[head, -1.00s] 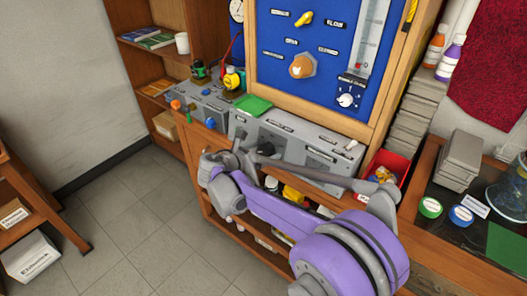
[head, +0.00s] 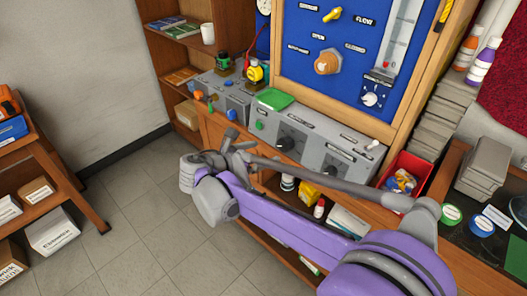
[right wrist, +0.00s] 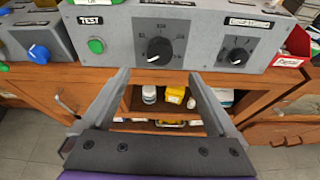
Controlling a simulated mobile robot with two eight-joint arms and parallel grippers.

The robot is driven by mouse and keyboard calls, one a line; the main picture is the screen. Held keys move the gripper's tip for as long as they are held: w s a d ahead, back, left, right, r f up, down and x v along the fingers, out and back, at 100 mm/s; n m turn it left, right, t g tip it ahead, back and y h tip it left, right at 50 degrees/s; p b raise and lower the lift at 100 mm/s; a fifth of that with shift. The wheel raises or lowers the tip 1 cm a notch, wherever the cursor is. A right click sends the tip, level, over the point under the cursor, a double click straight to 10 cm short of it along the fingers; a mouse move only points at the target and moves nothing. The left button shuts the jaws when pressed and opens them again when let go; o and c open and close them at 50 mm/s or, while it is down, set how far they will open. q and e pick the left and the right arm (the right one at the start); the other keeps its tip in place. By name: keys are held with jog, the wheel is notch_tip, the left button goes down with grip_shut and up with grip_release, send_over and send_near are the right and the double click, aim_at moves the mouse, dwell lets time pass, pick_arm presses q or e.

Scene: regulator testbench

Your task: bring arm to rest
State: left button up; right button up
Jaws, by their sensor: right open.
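My right arm (head: 290,220), purple and grey, reaches in from the lower right of the head view, in front of the bench. Its gripper (head: 236,141) is at the arm's far end, before the bench front. In the right wrist view the two grey fingers (right wrist: 160,85) stand wide apart with nothing between them. They point at the bench below the grey test console (right wrist: 210,35), which has a green button (right wrist: 96,45) and black dials. I cannot see whether a gap separates the fingertips from the bench edge. My left arm and gripper are not in view.
The wooden bench (head: 215,130) carries a second grey box with a blue knob (right wrist: 39,54) and a red bin (head: 408,173). Its lower shelf holds bottles and a yellow container (head: 307,194). A wooden rack (head: 65,185) stands at the left. The tiled floor (head: 145,215) between is clear.

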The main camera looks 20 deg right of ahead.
jog(key=s+f+m+g+y+p, duration=0.1)
jog(key=s+m+y+p, duration=0.15)
jog(key=s+m, duration=0.45)
jog(key=s+f+m+y+p, duration=0.2)
jog(key=s+m+y, duration=0.2)
jog(key=s, duration=0.4)
jog(key=s+a+f+m+t+y+p, duration=0.1)
jog(key=s+a+f+m+y+p, duration=0.1)
jog(key=s+a+m+y, duration=0.3)
jog(key=s+m+y+p, duration=0.1)
jog(key=s+m, duration=0.3)
jog(key=m, duration=0.2)
jog(key=shift+s+a, duration=0.2)
jog(key=shift+s, duration=0.1)
